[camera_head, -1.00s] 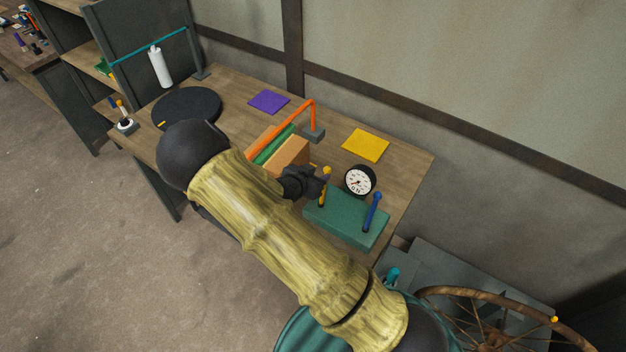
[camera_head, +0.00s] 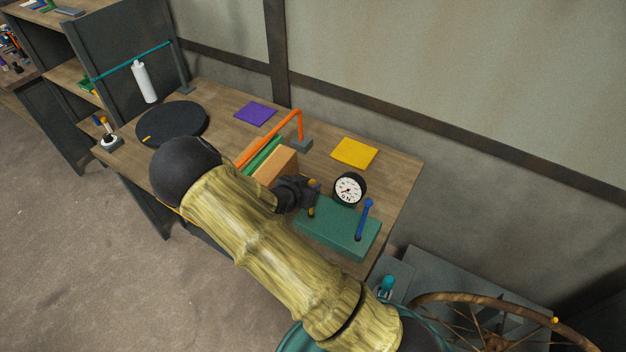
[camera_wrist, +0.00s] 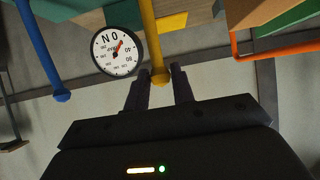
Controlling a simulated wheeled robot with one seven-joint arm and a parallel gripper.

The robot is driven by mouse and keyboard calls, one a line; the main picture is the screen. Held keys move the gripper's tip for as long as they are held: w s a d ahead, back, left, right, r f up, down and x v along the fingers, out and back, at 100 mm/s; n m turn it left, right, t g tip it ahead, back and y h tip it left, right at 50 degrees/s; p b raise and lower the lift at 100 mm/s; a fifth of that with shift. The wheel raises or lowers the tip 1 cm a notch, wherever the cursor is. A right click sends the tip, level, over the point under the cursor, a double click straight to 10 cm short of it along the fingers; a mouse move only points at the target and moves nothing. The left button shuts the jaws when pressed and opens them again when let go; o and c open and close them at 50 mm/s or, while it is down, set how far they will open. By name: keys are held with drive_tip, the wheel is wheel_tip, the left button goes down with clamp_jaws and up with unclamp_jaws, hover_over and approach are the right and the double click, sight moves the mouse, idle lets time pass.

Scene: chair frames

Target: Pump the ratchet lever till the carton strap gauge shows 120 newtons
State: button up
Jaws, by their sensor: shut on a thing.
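The green base (camera_head: 330,234) stands at the front right of the bench, with a yellow lever (camera_head: 311,212) at its left and a blue lever (camera_head: 364,220) at its right. My gripper (camera_head: 314,188) is shut on the upper end of the yellow lever, which also shows between the fingers in the wrist view (camera_wrist: 151,35). The round white gauge (camera_head: 350,189) stands behind the base; its red needle shows in the wrist view (camera_wrist: 119,50), but I cannot read the exact value. A brown carton (camera_head: 278,167) is left of my gripper, partly hidden by my arm.
An orange bent bar (camera_head: 299,122) rises by the carton. A yellow mat (camera_head: 355,153) and a purple mat (camera_head: 255,114) lie flat behind. A black disc (camera_head: 172,122) and a white bottle (camera_head: 145,82) are at the left. A spoked wheel (camera_head: 480,325) is at the lower right.

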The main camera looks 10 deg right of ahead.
drive_tip(key=s+a+p, duration=0.1)
drive_tip(key=s+a, duration=0.1)
drive_tip(key=shift+s+a+f, duration=0.1)
drive_tip(key=shift+s+a, duration=0.25)
drive_tip(key=shift+a, duration=0.15)
drive_tip(key=shift+s+a+f, duration=0.25)
drive_tip(key=shift+s+a, duration=0.3)
drive_tip(key=shift+s, duration=0.05)
drive_tip(key=shift+s+a+f, duration=0.25)
drive_tip(key=shift+s+a, duration=0.25)
drive_tip(key=shift+s, duration=0.1)
drive_tip(key=shift+w, duration=0.1)
drive_tip(key=w+d+r, duration=0.1)
drive_tip(key=w+d, duration=0.3)
drive_tip(key=shift+d+r, duration=0.15)
drive_tip(key=shift+d, duration=0.05)
drive_tip(key=shift+w, duration=0.15)
